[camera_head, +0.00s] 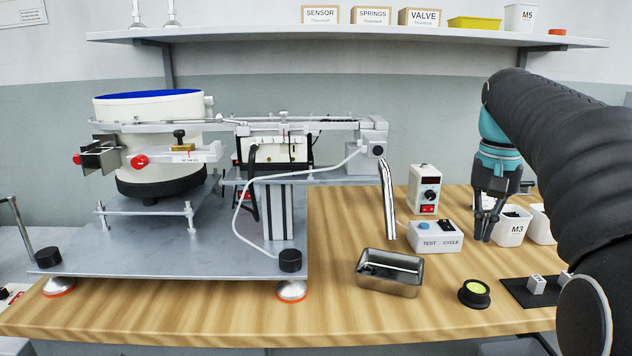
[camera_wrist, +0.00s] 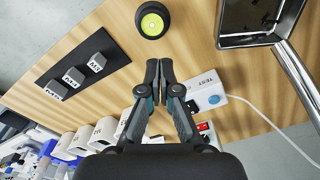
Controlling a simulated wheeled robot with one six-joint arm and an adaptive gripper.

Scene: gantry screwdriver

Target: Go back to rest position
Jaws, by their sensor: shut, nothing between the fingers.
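My gripper (camera_head: 484,238) points down over the right part of the wooden bench, its fingers together and holding nothing. In the head view it overlaps the white M3 bin (camera_head: 513,229) and stands right of the test cycle box (camera_head: 435,236). In the wrist view the closed gripper (camera_wrist: 159,62) shows at the middle, above the bench top, between the test cycle box (camera_wrist: 208,92) and a black mat with grey blocks (camera_wrist: 83,70). My arm hides the far right of the bench in the head view.
A metal tray (camera_head: 389,284) sits below the feeder's chute (camera_head: 387,200). A round black piece with a yellow-green top (camera_head: 474,292) lies nearby. A control box (camera_head: 425,189) stands behind. A shelf (camera_head: 440,38) with boxes runs above. Bare bench lies at the front.

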